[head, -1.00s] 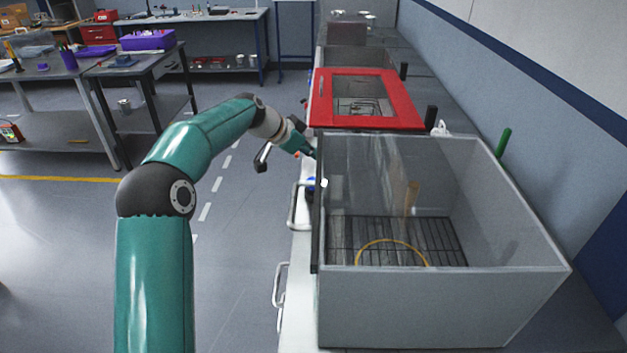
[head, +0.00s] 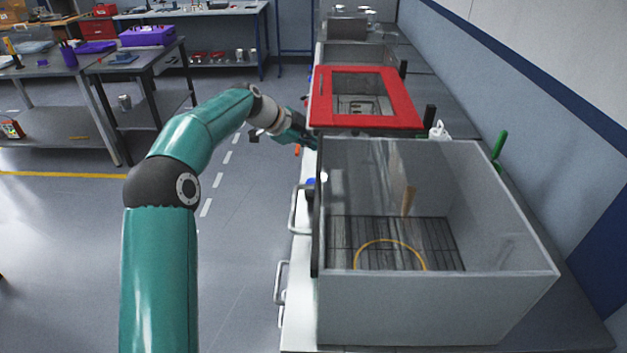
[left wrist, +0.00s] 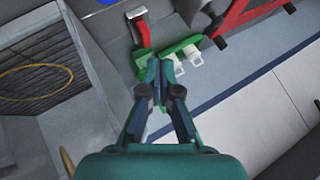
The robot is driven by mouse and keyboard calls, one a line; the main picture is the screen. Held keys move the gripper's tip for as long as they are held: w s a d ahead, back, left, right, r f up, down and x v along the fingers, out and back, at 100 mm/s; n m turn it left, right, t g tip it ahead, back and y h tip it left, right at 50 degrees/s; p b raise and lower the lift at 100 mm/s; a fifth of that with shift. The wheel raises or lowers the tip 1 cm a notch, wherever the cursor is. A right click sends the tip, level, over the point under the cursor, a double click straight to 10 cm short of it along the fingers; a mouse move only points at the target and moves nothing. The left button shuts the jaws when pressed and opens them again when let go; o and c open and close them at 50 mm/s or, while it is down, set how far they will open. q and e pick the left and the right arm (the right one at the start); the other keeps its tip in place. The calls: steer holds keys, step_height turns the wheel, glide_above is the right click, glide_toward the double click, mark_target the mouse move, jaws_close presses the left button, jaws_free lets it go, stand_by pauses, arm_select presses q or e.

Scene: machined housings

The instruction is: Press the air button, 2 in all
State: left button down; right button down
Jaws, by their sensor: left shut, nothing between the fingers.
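My left gripper (head: 313,143) is at the front edge of the bench, by the far front corner of the clear-walled box. In the left wrist view its two fingers (left wrist: 160,68) are shut together with nothing between them. Just beyond the tips are a green part with white pieces (left wrist: 183,50) and a red lever with a silver end (left wrist: 141,32). I cannot tell whether the tips touch them. A blue knob (head: 311,183) sits on the bench front, nearer than the gripper. I cannot tell which part is the air button. My right gripper is not in view.
The clear-walled box (head: 430,310) holds a dark wire rack and a yellow hoop. A red-framed box (head: 415,110) stands behind it. Handles (head: 279,282) stick out from the bench front. The floor (head: 245,230) to the left is clear. Worktables (head: 150,60) stand farther off.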

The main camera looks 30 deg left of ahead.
mark_target(312, 182)
arm_select(q)
steer(key=shift+f, duration=0.1)
step_height(312, 182, down, 8)
steer(key=b, duration=0.5)
steer(key=shift+f+b, duration=0.3)
steer(key=shift+b, duration=0.45)
stand_by(0.8)
steer(key=shift+f+b, duration=0.3)
steer(key=shift+b, duration=0.3)
